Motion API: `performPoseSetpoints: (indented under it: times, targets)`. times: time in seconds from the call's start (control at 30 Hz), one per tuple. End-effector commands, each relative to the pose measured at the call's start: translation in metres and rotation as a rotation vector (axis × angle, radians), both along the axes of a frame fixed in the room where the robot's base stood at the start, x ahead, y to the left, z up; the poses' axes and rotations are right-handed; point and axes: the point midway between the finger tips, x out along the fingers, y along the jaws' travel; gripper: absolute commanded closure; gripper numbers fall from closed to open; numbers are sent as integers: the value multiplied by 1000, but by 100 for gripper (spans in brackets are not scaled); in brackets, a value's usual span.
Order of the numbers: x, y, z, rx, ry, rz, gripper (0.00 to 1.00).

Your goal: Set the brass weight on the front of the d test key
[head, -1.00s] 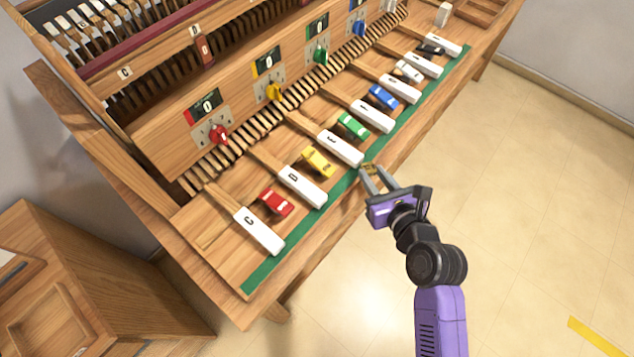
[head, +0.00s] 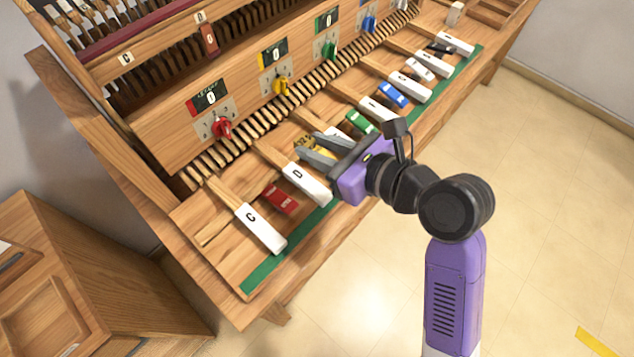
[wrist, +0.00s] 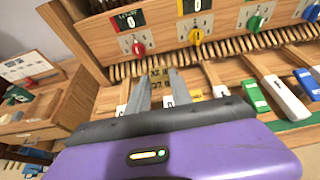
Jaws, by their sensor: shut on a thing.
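The brass weight (head: 303,144) is between the fingertips of my gripper (head: 307,146) in the head view. My gripper is shut on it. In the wrist view the weight (wrist: 160,74) shows between the two fingers, with dark marks on its face. The D test key (head: 311,188) is a wooden bar with a white front block lettered D. Its front shows just left of and below my fingers in the head view. The weight appears above the keyboard, farther back than the white front of D; its exact height is hard to tell.
A red block (head: 280,198) lies between the C key (head: 261,231) and D. Green (head: 360,121) and blue (head: 394,95) blocks sit farther right. A panel with coloured knobs, including a red one (head: 222,128), rises behind. Green felt (head: 265,277) lines the front edge.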

Motion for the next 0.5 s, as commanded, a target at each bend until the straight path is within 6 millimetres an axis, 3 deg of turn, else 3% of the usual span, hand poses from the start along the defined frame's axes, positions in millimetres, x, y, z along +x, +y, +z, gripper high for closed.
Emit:
performPoseSetpoints:
  times: [0.03, 0.23, 0.5]
  targets:
    - [-1, 0, -16, 0, 7, -1, 100]
    - [-1, 0, -60, 0, 5, -1, 100]
    - [0, 0, -82, 0, 0, -1, 100]
